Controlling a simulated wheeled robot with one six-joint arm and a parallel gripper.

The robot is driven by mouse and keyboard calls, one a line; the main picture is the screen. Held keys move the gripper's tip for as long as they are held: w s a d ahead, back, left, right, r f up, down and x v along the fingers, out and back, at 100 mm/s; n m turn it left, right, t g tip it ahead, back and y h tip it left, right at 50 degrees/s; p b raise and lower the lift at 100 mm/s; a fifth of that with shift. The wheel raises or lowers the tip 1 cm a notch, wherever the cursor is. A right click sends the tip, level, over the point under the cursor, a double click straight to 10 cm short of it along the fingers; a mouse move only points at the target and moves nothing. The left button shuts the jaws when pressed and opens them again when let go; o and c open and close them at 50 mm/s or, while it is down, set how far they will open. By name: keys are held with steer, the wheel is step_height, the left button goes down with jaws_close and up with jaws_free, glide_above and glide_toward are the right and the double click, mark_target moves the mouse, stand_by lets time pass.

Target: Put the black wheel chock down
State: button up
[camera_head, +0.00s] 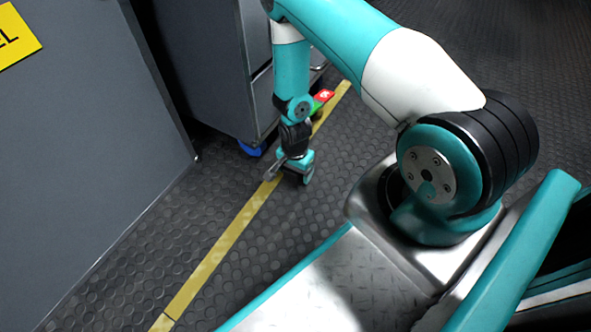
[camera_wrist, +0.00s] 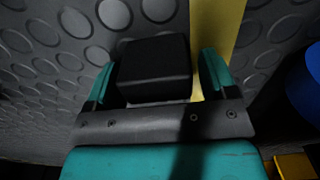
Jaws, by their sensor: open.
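The black wheel chock (camera_wrist: 153,68) is a dark block between the fingers of my gripper (camera_wrist: 160,72) in the wrist view. The studded floor and a yellow strip show just beyond it. My gripper is open, with one teal finger on each side of the chock; a gap shows at the right finger. In the head view my gripper (camera_head: 289,176) is low at the floor by the yellow line. The chock cannot be clearly told apart there. Whether its underside rests on the floor is hidden.
A yellow line (camera_head: 232,232) runs across the dark studded floor. A grey cabinet (camera_head: 205,65) with a blue caster (camera_head: 249,149) stands close behind my gripper. A red-topped item (camera_head: 324,96) is partly hidden behind my arm. A grey panel (camera_head: 85,130) stands left. Floor at right is clear.

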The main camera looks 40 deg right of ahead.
step_height(320, 180, up, 12)
steer(key=p, duration=0.9)
steer(key=shift+r, duration=0.15)
